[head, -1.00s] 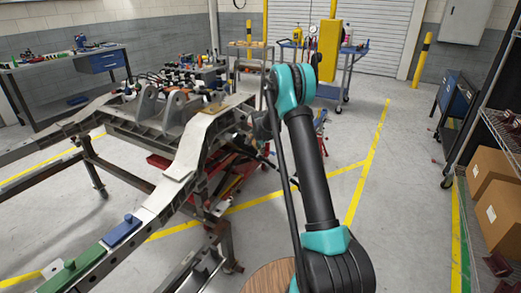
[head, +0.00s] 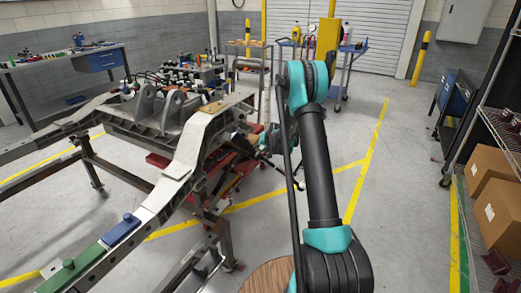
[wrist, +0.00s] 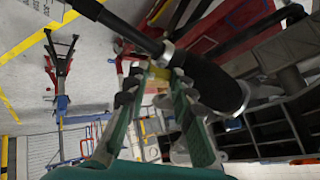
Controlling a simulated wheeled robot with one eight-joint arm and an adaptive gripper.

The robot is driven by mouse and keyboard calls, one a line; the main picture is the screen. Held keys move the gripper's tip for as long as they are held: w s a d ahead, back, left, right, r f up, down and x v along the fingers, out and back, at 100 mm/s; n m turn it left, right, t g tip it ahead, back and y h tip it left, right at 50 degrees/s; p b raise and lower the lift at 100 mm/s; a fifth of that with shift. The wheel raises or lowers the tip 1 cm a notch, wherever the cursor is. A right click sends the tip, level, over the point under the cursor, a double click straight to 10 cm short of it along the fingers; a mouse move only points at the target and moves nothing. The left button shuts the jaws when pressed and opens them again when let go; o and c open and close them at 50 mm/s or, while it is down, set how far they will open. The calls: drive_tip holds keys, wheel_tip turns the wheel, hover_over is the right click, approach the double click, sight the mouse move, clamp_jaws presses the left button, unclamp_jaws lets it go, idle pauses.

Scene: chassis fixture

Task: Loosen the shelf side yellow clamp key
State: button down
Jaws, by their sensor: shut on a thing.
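In the wrist view, the two green fingers of my gripper (wrist: 156,80) are closed in around a small yellow piece (wrist: 158,72), which appears to be the clamp key. Only a little of the yellow shows between the fingertips. A thick black cylinder (wrist: 212,82) with a silver collar and rod lies right beside the fingertips, partly covering the area. In the head view, my gripper is mostly hidden behind my arm, beside the chassis frame (head: 190,150). The yellow key cannot be made out there.
The chassis rails run to the lower left, with a blue block (head: 122,230) and a green block (head: 75,268) on top. Shelving with cardboard boxes (head: 497,208) stands at the right. A blue cart (head: 350,50) stands behind. Floor between arm and shelf is clear.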

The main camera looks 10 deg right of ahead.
drive_tip(key=n+y, duration=0.1)
drive_tip(key=n, duration=0.1)
drive_tip(key=n+y, duration=0.1)
drive_tip(key=n, duration=0.3)
drive_tip(key=shift+d+f+y, duration=0.1)
drive_tip(key=shift+d+y, duration=0.2)
drive_tip(key=shift+y, duration=0.1)
drive_tip(key=n+y, duration=0.1)
drive_tip(key=n, duration=0.2)
drive_tip(key=n+g+y, duration=0.1)
drive_tip(key=n, duration=0.2)
drive_tip(key=shift+w+d, duration=0.15)
drive_tip(key=shift+g, duration=0.3)
drive_tip(key=c, duration=1.3)
unclamp_jaws()
drive_tip(key=v, duration=1.2)
drive_tip(key=shift+f, duration=0.15)
